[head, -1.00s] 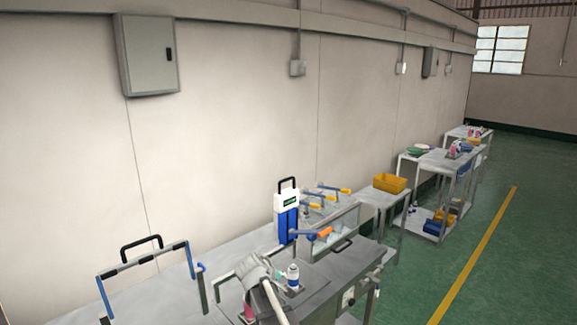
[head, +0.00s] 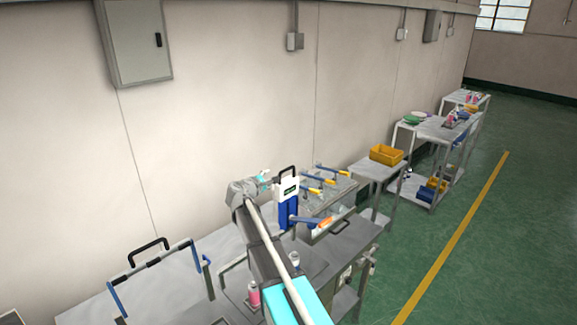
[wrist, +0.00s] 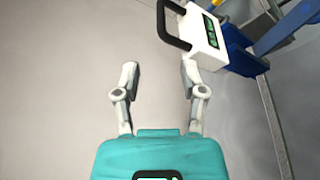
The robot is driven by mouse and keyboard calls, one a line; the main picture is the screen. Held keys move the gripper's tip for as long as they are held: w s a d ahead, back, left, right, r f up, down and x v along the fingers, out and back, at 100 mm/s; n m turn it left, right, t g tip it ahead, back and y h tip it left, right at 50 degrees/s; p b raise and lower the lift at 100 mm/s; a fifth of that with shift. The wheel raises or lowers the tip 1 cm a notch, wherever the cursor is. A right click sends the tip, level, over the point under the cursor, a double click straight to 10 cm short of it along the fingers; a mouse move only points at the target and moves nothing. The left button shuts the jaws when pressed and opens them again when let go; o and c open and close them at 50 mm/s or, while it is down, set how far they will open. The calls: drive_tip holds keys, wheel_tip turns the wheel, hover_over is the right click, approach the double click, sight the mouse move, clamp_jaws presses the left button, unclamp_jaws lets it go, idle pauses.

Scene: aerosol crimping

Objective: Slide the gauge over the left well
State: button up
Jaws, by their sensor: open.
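The likely gauge is a white box (head: 288,187) with a dark display and black handle, above a blue body on the bench. In the wrist view the white box (wrist: 205,38) is at the top right, with its handle towards the middle. My gripper (wrist: 160,75) is open and empty. Its right fingertip is close to the box's lower left edge; I cannot tell if they touch. In the head view my gripper (head: 264,178) is up at the left of the box, partly hidden by my arm. I cannot make out the left well.
A pink can (head: 253,294) and a white bottle (head: 295,260) stand by my arm on the bench. A blue lever with an orange end (head: 322,226) sticks out right. A blue-and-grey handled frame (head: 155,262) is at the left. The wall is behind.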

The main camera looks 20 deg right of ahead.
sight(285, 170)
drive_tip(key=shift+d, duration=0.2)
drive_tip(key=b+x, duration=0.3)
drive_tip(key=x, duration=1)
drive_tip(key=shift+w+d+f, duration=0.1)
drive_tip(key=shift+d, duration=0.25)
clamp_jaws()
